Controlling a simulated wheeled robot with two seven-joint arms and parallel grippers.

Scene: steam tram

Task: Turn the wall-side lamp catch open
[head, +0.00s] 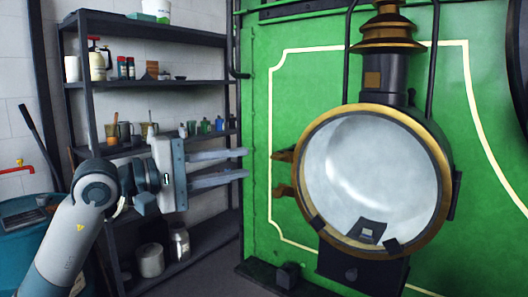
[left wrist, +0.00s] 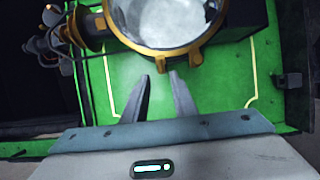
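The big round lamp (head: 370,175) has a brass rim and a pale glass front, and it stands against the green tram panel. Two brass lugs stick out from its left side, an upper one (head: 283,156) and a lower one (head: 284,190). I cannot tell which part is the wall-side catch, or whether it is open. My left gripper (head: 245,164) is open and empty, its fingers pointing right, a short gap left of the lugs. In the left wrist view, its fingertips (left wrist: 159,77) are apart below the lamp rim (left wrist: 165,48). My right gripper is not in view.
A dark shelf rack (head: 150,83) with bottles, jars and pots stands behind my left arm. A blue drum (head: 20,245) is at the far left. Dark brackets sit along the lamp's lower rim. Bare green panel (head: 258,110) lies left of the lamp.

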